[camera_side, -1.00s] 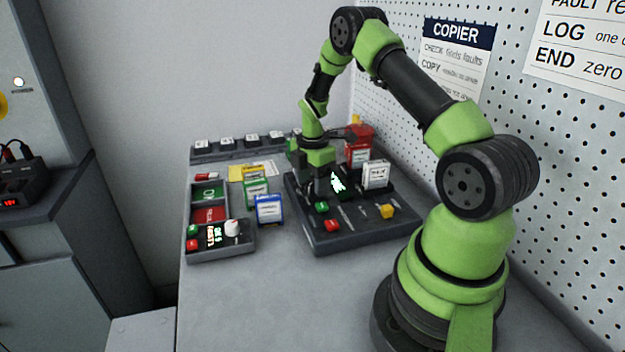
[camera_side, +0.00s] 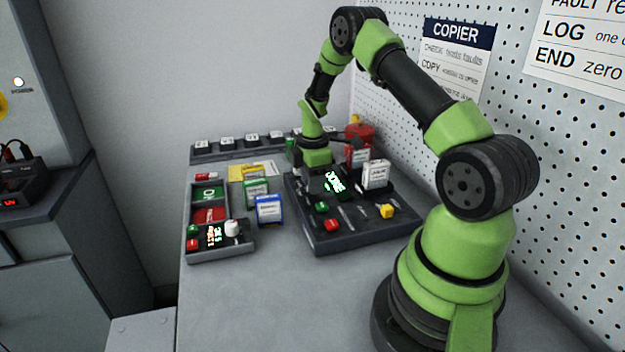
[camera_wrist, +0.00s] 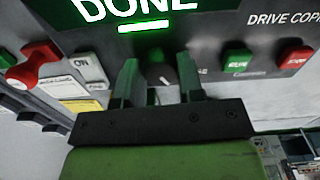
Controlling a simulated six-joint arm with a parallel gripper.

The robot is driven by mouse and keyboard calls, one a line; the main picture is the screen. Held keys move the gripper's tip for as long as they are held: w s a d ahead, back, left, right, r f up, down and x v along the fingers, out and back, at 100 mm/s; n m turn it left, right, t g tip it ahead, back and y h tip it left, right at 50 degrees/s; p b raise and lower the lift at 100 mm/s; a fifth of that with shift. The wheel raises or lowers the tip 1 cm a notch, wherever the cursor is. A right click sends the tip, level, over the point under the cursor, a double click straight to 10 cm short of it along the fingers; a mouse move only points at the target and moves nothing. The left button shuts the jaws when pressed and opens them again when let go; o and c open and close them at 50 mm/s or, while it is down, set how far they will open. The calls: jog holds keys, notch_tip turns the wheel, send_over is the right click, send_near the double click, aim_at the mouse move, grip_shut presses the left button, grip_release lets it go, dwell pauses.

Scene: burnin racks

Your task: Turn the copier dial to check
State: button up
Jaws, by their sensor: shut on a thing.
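The copier (camera_side: 318,243) is a dark box on the bench with a lit display (camera_side: 335,182). The copier dial (camera_wrist: 160,73) is a dark round knob with a white pointer line, below the display. My gripper (camera_wrist: 160,78) has one finger on each side of the dial and is shut on it. In the side view the dial is hidden by the gripper, and I cannot read its position labels.
A green and a red button (camera_side: 332,225) and a yellow one (camera_side: 386,211) sit on the copier. A white drive (camera_side: 376,174) and a red drive (camera_side: 359,140) stand at its right and back. Blue, green and yellow drives (camera_side: 269,209) stand left, beside a tester (camera_side: 219,254).

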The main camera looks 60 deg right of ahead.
jog(key=m, duration=1.4)
jog(key=shift+m, duration=0.3)
dwell(0.4)
jog(key=o, duration=0.9)
jog(key=shift+r, duration=0.1)
notch_tip(320, 180, up, 10)
